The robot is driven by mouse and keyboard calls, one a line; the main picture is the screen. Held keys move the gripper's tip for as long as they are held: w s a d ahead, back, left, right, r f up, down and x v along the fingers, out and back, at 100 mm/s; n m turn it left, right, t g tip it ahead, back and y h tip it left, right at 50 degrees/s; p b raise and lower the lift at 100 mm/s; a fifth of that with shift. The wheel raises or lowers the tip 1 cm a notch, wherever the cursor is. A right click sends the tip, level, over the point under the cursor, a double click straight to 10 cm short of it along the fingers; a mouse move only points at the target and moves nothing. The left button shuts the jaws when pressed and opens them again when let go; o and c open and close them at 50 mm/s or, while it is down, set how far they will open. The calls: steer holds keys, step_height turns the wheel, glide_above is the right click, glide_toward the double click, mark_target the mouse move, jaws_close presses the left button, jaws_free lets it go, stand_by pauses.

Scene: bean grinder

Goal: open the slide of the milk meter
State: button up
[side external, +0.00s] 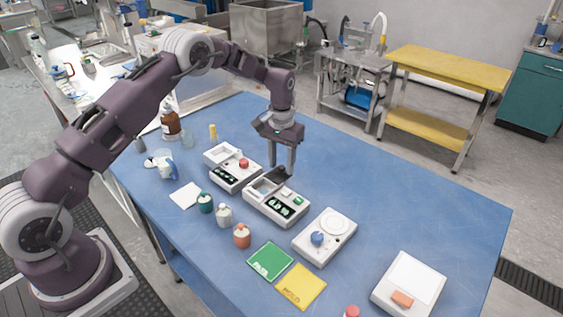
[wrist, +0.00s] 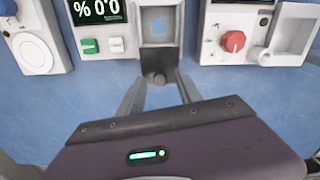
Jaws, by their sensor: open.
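The milk meter appears to be the white box (side external: 262,211) in the middle of the table, with a dark display reading "% 0.0" (wrist: 97,10) and green and white buttons in the wrist view. Its grey slide section (wrist: 147,57) has a square opening showing blue. My gripper (side external: 282,172) points down over that end of the box.
A white device with a red knob (side external: 244,163) stands close on one side, and one with a blue knob (side external: 317,238) on the other. Several small bottles (side external: 242,235) and green and yellow cards (side external: 270,261) lie in front.

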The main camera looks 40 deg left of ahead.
mark_target(282, 167)
step_height(282, 167, up, 7)
steer(key=shift+r, duration=0.1)
stand_by(0.3)
steer(key=s+d+r+t, duration=0.1)
steer(key=s+d+r, duration=0.1)
steer(key=s+r, duration=0.65)
steer(key=s+d+r+t, duration=0.2)
steer(key=s+r, duration=0.3)
steer(key=r, duration=0.6)
steer(key=s+d+m+t, duration=0.2)
steer(key=s+d, duration=0.1)
steer(key=s, duration=2.1)
steer(key=shift+s+f+t, duration=0.3)
steer(key=shift+f, duration=0.05)
